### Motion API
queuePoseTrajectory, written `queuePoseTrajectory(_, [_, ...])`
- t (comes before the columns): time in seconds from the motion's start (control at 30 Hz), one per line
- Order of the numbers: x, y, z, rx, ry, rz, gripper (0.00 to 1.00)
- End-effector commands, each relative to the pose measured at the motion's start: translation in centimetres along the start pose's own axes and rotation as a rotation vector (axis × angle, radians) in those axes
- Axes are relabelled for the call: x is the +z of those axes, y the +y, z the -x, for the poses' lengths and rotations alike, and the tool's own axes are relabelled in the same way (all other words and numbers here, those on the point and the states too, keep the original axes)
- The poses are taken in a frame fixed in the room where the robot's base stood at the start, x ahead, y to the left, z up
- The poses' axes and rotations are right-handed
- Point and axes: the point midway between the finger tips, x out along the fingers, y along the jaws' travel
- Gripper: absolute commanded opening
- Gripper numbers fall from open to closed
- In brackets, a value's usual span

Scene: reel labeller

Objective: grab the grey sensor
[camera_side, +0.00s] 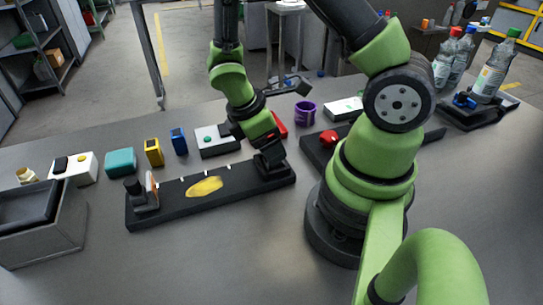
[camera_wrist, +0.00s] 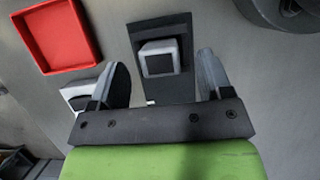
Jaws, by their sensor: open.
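In the wrist view, a small light-grey block with a dark square face (camera_wrist: 158,58), which looks like the grey sensor, sits on a dark base plate (camera_wrist: 147,30). My gripper (camera_wrist: 162,66) is open, with one finger to the left of the block and one to the right. Gaps show on both sides, and I cannot tell how far the block lies beyond the fingertips. In the side view my gripper (camera_side: 270,160) is low over the right end of the long black fixture (camera_side: 160,211). The sensor cannot be made out there, behind my gripper.
A red tray (camera_wrist: 57,36) and a pale object (camera_wrist: 82,90) lie left of my gripper in the wrist view. Teal (camera_side: 120,162), yellow (camera_side: 154,152) and blue (camera_side: 179,141) blocks stand behind the fixture. A purple cup (camera_side: 305,114) stands farther back.

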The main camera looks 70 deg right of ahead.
Motion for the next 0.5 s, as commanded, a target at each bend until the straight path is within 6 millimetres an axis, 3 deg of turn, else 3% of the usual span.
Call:
queuePoseTrajectory(0.2, [0.0,0.0,-2.2,-0.002,-0.002,0.000,0.72])
queuePoseTrajectory(0.47, [0.0,0.0,-2.4,0.000,0.001,-0.001,0.72])
queuePoseTrajectory(0.5, [0.0,0.0,-2.4,0.000,0.001,-0.001,0.65])
